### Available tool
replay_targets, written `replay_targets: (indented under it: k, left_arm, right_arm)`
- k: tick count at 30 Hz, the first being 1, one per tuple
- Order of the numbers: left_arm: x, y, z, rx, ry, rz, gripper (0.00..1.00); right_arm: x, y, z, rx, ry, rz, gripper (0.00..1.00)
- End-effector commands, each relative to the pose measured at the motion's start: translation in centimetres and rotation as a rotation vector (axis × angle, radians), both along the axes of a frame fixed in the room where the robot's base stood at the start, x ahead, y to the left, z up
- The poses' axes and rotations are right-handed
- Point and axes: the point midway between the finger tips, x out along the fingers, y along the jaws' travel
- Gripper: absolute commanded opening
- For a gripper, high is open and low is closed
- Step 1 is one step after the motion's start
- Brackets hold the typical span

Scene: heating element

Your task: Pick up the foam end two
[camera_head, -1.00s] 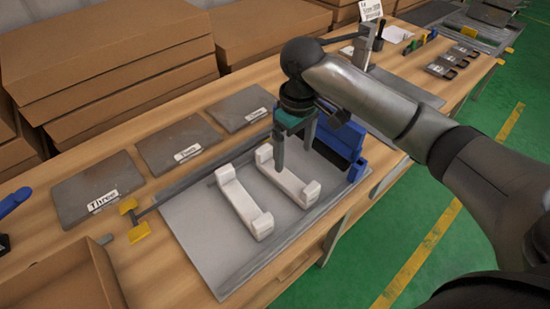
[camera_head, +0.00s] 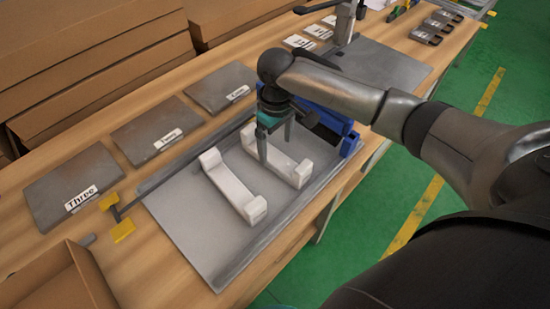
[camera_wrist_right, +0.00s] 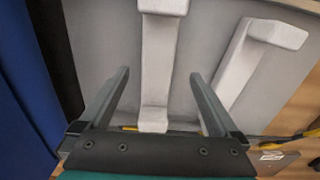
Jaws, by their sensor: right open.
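Two white foam ends, long bars with raised blocks at both ends, lie side by side on a grey tray (camera_head: 185,230). The left foam end (camera_head: 232,187) is clear of my gripper. My right gripper (camera_head: 275,150) is open over the right foam end (camera_head: 290,168), pointing down. In the right wrist view my open fingers (camera_wrist_right: 159,76) stand on either side of one foam end (camera_wrist_right: 158,60), with gaps on both sides. The other foam end (camera_wrist_right: 240,65) lies to the right there. Finger height above the tray is hard to tell. My left gripper is out of view.
A blue block (camera_head: 333,128) stands close to the right foam end. Grey labelled plates (camera_head: 157,131) lie behind the tray, with brown boxes (camera_head: 90,60) beyond. A yellow-ended bar (camera_head: 122,230) and an open carton (camera_head: 65,285) are at left.

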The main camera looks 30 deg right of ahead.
Motion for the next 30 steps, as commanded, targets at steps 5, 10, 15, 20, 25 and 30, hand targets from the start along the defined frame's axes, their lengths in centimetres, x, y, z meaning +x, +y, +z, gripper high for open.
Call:
replay_targets:
  k: [5, 10, 15, 20, 25, 30]
  left_arm:
    - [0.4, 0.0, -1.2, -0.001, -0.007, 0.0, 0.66]
    - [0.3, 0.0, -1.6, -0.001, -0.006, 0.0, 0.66]
    - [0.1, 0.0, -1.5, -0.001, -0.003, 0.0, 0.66]
    - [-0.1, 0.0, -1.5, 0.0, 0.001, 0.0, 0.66]
    - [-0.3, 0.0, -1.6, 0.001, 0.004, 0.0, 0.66]
    - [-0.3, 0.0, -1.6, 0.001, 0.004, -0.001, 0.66]
  right_arm:
    - [0.3, -0.3, -3.0, -0.001, 0.003, -0.001, 0.97]
    - [0.2, -0.3, -4.7, -0.002, 0.002, 0.001, 0.97]
    - [0.2, -0.3, -4.8, -0.001, 0.001, 0.002, 0.97]
    - [0.2, -0.3, -4.7, -0.001, 0.001, 0.001, 0.9]
    - [0.2, -0.3, -4.7, -0.001, 0.001, 0.001, 0.7]
    - [0.2, -0.3, -4.7, -0.001, 0.001, 0.001, 0.51]
